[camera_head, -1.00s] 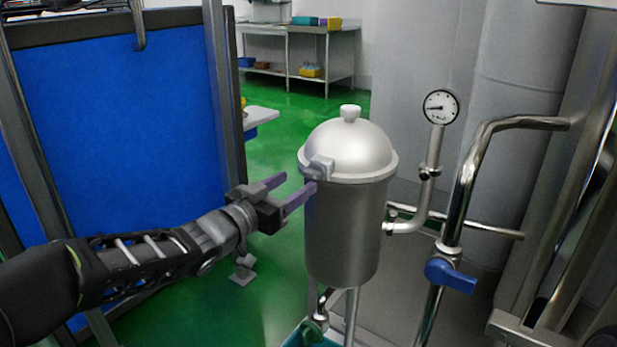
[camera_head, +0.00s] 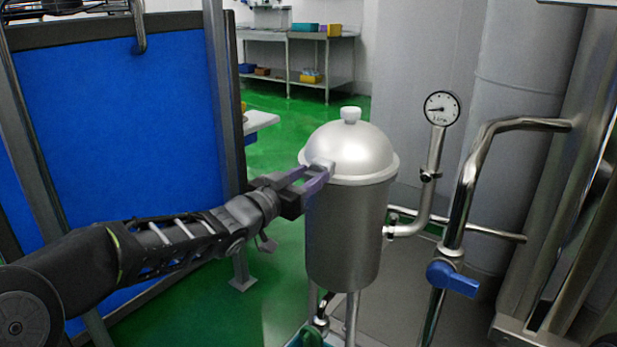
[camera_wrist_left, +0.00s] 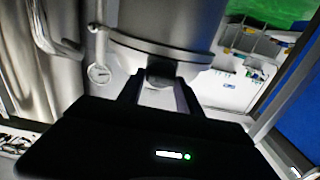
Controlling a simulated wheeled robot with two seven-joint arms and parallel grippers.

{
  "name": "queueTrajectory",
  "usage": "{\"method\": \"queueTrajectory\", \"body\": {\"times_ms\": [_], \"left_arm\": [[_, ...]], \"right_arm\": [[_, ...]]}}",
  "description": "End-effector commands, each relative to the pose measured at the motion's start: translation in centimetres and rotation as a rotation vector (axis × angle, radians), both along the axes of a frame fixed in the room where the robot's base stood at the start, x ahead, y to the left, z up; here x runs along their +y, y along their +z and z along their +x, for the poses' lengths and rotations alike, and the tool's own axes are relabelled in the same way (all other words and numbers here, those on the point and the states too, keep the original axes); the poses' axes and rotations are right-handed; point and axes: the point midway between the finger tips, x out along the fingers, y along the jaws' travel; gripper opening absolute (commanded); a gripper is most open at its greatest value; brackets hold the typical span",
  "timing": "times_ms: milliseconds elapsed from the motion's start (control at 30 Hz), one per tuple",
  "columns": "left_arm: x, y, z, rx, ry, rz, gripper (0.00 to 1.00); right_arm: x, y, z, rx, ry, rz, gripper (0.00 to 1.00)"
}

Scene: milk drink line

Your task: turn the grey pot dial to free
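The grey pot (camera_head: 345,235) stands upright with a domed lid (camera_head: 350,150) and a white knob on top. The small grey dial (camera_head: 321,166) sits on the left side of the lid's rim. It also shows in the left wrist view (camera_wrist_left: 160,77), just beyond and between the finger ends. My left gripper (camera_head: 312,178) is at the dial with its purple-grey fingers spread on either side of it. The fingers are apart, and I see no clear grip on the dial. The near finger partly hides the dial in the head view. My right gripper is not in view.
A pressure gauge (camera_head: 441,108) on a bent pipe stands right of the pot. A steel pipe with a blue valve handle (camera_head: 452,278) is further right. A blue panel (camera_head: 125,120) in a metal frame stands behind my left arm. Green floor is open behind.

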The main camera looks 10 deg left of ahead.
Motion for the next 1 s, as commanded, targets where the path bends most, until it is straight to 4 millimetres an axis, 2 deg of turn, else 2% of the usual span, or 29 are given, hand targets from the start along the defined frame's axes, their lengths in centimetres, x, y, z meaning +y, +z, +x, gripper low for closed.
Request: {"method": "queueTrajectory", "body": {"times_ms": [33,433,767,1000], "left_arm": [[0.0,0.0,0.0,0.000,0.000,0.000,0.33],[0.0,0.0,0.0,0.000,0.000,0.000,0.01],[0.1,0.1,0.0,0.015,0.001,-0.032,0.01],[0.1,0.3,0.0,0.057,0.001,-0.132,0.01]], "right_arm": [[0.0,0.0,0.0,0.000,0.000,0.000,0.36],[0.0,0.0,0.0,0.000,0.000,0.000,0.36],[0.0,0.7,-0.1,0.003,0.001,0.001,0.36],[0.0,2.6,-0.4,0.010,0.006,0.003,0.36]]}}
